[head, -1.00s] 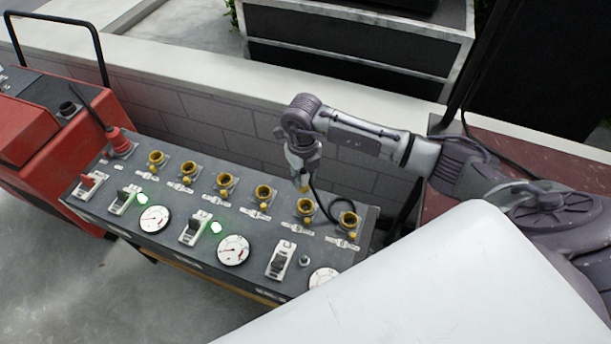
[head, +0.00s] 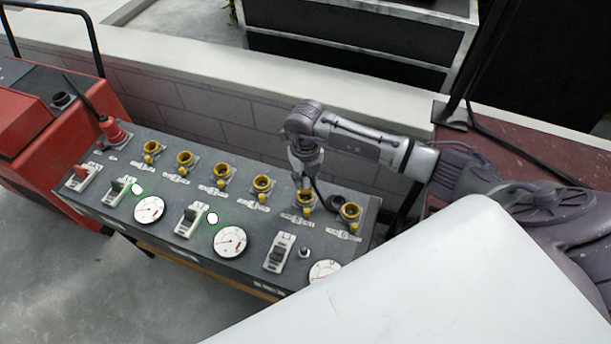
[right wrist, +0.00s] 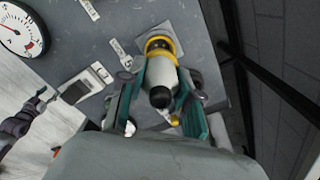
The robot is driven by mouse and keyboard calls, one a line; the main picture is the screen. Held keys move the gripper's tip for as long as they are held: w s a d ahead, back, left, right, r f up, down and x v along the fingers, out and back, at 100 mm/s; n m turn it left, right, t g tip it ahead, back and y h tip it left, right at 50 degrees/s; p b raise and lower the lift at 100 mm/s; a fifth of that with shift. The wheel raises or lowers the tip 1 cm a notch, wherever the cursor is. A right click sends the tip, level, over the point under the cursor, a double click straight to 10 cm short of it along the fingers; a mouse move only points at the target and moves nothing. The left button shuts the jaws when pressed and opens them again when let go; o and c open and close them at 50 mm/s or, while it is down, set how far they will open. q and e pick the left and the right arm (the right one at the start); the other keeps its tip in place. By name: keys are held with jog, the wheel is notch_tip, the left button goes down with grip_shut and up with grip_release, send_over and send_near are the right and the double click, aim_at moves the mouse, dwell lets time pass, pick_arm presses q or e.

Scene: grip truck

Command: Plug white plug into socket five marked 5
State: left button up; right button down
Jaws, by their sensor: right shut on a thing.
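My right gripper (head: 306,178) points down over the fifth yellow socket from the left (head: 305,199) on the dark panel (head: 325,262). In the right wrist view its teal fingers (right wrist: 163,90) are shut on the white plug (right wrist: 162,72), which has a dark rear end. The plug lines up with a yellow socket ring (right wrist: 160,46) and appears at its mouth; I cannot tell how deep it sits. A dark cable loops beside the gripper.
The panel also bears other yellow sockets, such as the rightmost one (head: 350,213), with switches (head: 278,254) and round gauges (head: 229,242) in front. A red machine (head: 40,120) stands left. A low block wall (head: 210,115) runs behind.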

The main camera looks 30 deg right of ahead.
aim_at(305, 188)
jog(key=shift+f, duration=0.25)
dwell(0.4)
jog(key=shift+f+b, duration=0.25)
jog(key=shift+b, duration=0.15)
jog(key=shift+f+b, duration=1.55)
jog(key=shift+f, duration=0.35)
dwell(1.3)
jog(key=shift+c, duration=2)
grip_release()
jog(key=shift+r, duration=0.1)
jog(key=shift+r+p, duration=1.95)
jog(key=shift+r, duration=0.5)
